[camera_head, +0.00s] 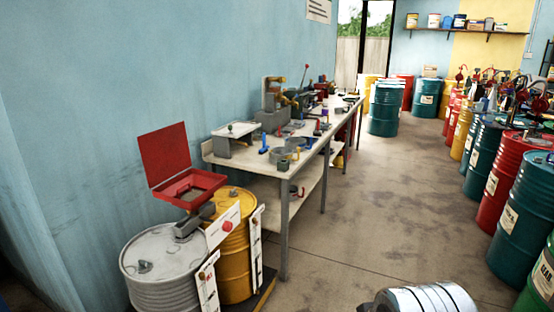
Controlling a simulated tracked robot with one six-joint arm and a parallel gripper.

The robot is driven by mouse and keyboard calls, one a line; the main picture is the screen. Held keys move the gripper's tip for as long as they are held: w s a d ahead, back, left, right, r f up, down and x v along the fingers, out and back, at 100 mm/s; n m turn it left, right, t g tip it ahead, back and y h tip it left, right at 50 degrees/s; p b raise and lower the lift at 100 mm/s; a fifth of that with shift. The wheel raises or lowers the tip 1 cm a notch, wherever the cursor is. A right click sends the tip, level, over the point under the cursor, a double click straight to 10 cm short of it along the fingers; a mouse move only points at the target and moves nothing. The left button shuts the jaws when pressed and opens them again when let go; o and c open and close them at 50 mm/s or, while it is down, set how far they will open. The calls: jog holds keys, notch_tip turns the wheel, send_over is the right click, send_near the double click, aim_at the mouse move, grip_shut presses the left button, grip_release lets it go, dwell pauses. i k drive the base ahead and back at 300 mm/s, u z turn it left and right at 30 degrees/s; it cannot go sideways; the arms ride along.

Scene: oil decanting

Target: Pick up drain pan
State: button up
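No drain pan can be made out for certain. A small grey round vessel (280,155) that may be a pan stands on the workbench (310,156), near its front end, with small tools around it. It is too small in the picture to name surely. My gripper is not in view. A silver ribbed rounded shape (428,299) shows at the bottom edge; I cannot tell what it is.
A grey drum (160,262) and a yellow drum (238,262) stand front left, with an open red box (185,183) on top. The bench runs along the blue wall. Several coloured drums (510,180) line the right. The concrete floor (375,200) between is clear.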

aim_at(285, 153)
jog(key=z, duration=0.1)
jog(key=i, duration=1)
jog(key=z, duration=0.95)
jog(key=i, duration=1.75)
jog(key=z, duration=0.05)
